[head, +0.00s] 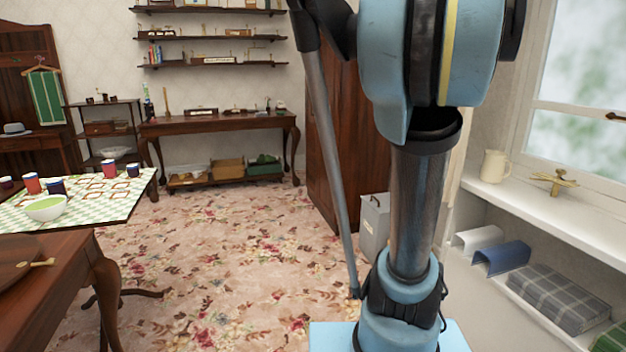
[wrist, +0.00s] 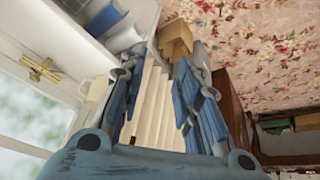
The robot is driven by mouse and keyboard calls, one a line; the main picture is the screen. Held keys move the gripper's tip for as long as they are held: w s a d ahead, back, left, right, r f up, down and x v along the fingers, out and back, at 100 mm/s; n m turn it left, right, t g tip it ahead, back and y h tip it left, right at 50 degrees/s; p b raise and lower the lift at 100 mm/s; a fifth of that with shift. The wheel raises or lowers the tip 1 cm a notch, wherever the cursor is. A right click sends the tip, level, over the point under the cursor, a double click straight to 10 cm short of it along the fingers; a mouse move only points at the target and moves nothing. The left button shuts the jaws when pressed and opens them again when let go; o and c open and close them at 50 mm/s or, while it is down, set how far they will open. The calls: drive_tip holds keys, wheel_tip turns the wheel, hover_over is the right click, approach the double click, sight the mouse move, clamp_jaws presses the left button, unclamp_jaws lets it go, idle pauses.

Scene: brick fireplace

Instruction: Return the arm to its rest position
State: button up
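My arm (head: 418,200) rises on the right side of the head view and runs out of the top of the picture. My gripper is outside the head view. In the wrist view my gripper (wrist: 167,52) has its two blue fingers spread apart, with a clear gap between them. A pale ribbed panel shows through the gap. A tan block (wrist: 177,38) appears near the right fingertip; it seems to lie beyond it, but I cannot tell the distance. I see nothing clearly held.
A white sill with a cream jug (head: 494,166) and a brass piece (head: 554,181) runs along the right, above a shelf of folded cloths (head: 557,296). A dark wardrobe (head: 338,140) and grey bin (head: 375,226) stand behind my arm. Carpet (head: 240,270) is clear to the left.

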drive_tip(key=s+a+f+n+y, duration=0.1)
drive_tip(key=s+a+f+n, duration=0.1)
drive_tip(key=s+a+f, duration=0.4)
drive_tip(key=s+a+f+n+g+y, duration=0.1)
drive_tip(key=s+a+f, duration=0.5)
drive_tip(key=f, duration=0.8)
drive_tip(key=s+a+f+n, duration=0.3)
drive_tip(key=s+a+f, duration=0.4)
drive_tip(key=f, duration=0.3)
drive_tip(key=shift+s+y, duration=0.15)
drive_tip(key=shift+y, duration=0.25)
drive_tip(key=shift+d, duration=0.2)
